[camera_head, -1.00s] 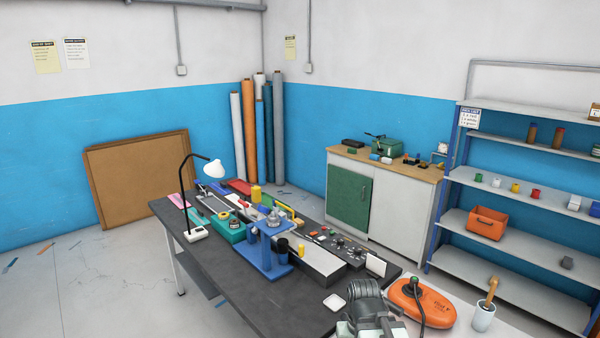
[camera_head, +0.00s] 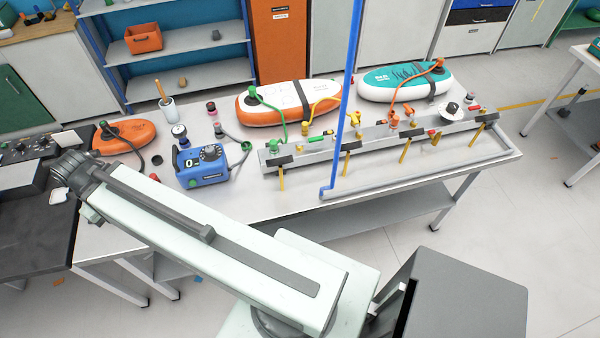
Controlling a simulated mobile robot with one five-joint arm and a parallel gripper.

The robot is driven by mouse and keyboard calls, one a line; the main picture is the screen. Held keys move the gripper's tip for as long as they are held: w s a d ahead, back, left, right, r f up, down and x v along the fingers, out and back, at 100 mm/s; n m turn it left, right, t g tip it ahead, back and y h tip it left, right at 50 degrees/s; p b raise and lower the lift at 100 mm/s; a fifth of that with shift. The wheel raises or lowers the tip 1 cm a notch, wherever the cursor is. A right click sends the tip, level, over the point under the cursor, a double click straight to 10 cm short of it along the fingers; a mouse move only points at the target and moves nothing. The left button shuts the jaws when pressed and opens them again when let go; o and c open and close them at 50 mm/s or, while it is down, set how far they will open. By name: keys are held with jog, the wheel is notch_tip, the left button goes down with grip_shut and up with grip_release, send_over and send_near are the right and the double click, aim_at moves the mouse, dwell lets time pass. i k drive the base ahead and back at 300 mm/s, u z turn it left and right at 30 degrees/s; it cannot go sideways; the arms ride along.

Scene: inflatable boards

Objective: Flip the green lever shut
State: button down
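A grey manifold rail (camera_head: 375,139) lies along the metal bench, with small coloured valves on it. A small green piece (camera_head: 328,132), which looks like the green lever, is near its left part beside a red one. A green fitting (camera_head: 273,147) with a green hose (camera_head: 270,102) is at the rail's left end. The parts are too small to tell whether the lever is open or shut. My arm reaches across the lower left, well apart from the rail. Its dark ribbed joint shows at the far left; my gripper's fingers are not visible.
A blue pump box (camera_head: 202,165) stands left of the rail. An orange-white board (camera_head: 288,103) and a teal-white board (camera_head: 402,80) lie behind it. A blue post (camera_head: 347,100) rises before the rail. Several yellow pegs stick out in front. Bare bench top (camera_head: 270,195) lies nearer me.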

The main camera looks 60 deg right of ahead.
aim_at(318, 138)
jog(key=z, duration=0.5)
jog(key=i, duration=0.45)
jog(key=z, duration=1.6)
